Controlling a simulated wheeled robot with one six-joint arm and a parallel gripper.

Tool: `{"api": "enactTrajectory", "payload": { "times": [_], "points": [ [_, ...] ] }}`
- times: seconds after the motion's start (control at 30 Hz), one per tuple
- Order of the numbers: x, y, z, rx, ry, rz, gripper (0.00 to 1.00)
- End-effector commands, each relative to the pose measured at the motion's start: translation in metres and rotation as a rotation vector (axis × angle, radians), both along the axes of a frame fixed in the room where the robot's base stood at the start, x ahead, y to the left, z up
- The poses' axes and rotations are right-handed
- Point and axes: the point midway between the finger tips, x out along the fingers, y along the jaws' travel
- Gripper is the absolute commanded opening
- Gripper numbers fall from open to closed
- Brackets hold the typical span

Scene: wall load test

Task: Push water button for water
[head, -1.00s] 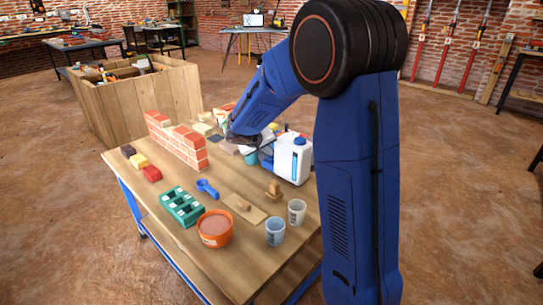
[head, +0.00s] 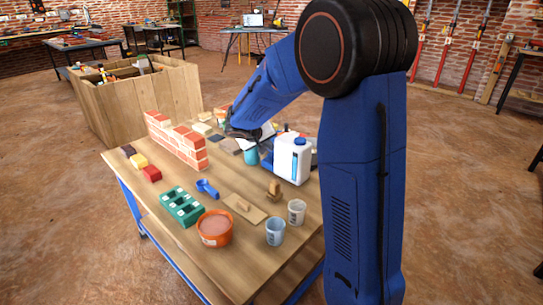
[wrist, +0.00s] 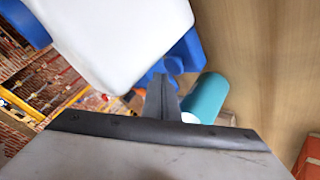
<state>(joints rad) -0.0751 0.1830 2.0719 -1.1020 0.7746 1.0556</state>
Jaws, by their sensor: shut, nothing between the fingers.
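A teal cup (wrist: 206,97) is just right of the fingers; in the head view the cup (head: 251,155) is beside the container. The button itself is not clearly seen.
A wooden crate (head: 135,105) stands behind at left.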

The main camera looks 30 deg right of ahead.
Motion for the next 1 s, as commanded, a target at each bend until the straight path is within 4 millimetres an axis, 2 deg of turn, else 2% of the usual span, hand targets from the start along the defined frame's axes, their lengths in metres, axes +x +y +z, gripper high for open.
{"api": "enactTrajectory", "payload": {
  "times": [0.17,0.73,1.0],
  "points": [
    [0.000,0.000,0.002,0.000,-0.001,0.000,0.00],
    [0.000,0.000,0.046,0.001,-0.003,-0.002,0.00],
    [0.000,0.000,0.050,0.000,0.000,0.000,0.00]
  ]
}}
